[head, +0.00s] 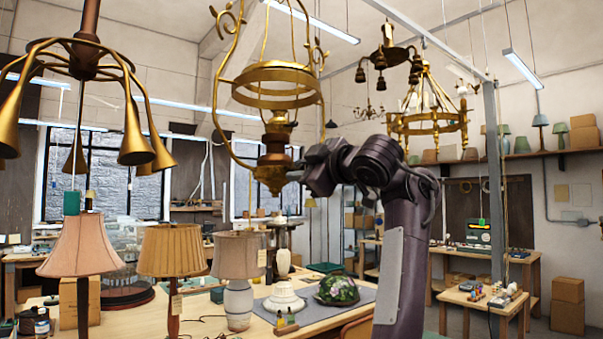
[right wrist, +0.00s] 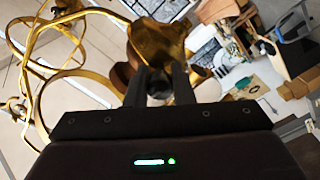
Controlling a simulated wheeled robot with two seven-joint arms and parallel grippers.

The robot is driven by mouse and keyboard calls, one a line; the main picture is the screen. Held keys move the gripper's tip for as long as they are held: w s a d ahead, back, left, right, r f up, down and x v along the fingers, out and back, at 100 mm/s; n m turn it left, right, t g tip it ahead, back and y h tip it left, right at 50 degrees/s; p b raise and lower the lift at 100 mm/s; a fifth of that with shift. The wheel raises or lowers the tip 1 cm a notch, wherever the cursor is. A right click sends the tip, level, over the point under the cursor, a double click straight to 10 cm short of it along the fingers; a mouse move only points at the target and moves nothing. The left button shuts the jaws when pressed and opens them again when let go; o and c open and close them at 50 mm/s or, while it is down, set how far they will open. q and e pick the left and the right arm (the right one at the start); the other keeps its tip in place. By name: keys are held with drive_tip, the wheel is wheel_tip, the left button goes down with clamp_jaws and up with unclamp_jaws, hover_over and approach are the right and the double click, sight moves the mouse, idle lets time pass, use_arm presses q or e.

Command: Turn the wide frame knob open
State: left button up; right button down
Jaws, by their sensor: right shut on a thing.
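The wide brass lamp frame (head: 278,103) hangs in the middle of the head view, with a broad ring and a brass burner body (head: 272,170) at its bottom. My right gripper (head: 294,176) reaches in from the right and meets the right side of that body. In the right wrist view my right gripper (right wrist: 160,88) is shut on a small round dark knob (right wrist: 158,98) between its fingers, close beside the brass body (right wrist: 160,42). The fingers hide most of the knob, so I cannot tell how far it is turned. My left gripper is not in view.
A brass fixture with several bell shades (head: 75,75) hangs at the left. A ring chandelier (head: 428,120) hangs behind my right arm. Below, shaded lamps (head: 238,255), a white base (head: 284,297) and a green stained-glass shade (head: 337,289) stand on the workbench.

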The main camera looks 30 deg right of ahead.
drive_tip(key=m+b, duration=0.3)
drive_tip(key=m, duration=0.1)
drive_tip(key=shift+a+f+m+b, duration=0.1)
drive_tip(key=shift+f+m+b, duration=0.1)
drive_tip(key=shift+m+b, duration=0.2)
drive_tip(key=m+b, duration=0.2)
drive_tip(key=m, duration=0.2)
drive_tip(key=shift+b, duration=0.4)
drive_tip(key=m+b, duration=0.1)
drive_tip(key=m, duration=0.3)
drive_tip(key=shift+r, duration=0.1)
drive_tip(key=shift+r+m+b, duration=0.1)
drive_tip(key=shift+m+b, duration=0.5)
drive_tip(key=shift+m, duration=1.6)
drive_tip(key=c, duration=1.3)
unclamp_jaws()
drive_tip(key=shift+o, duration=0.2)
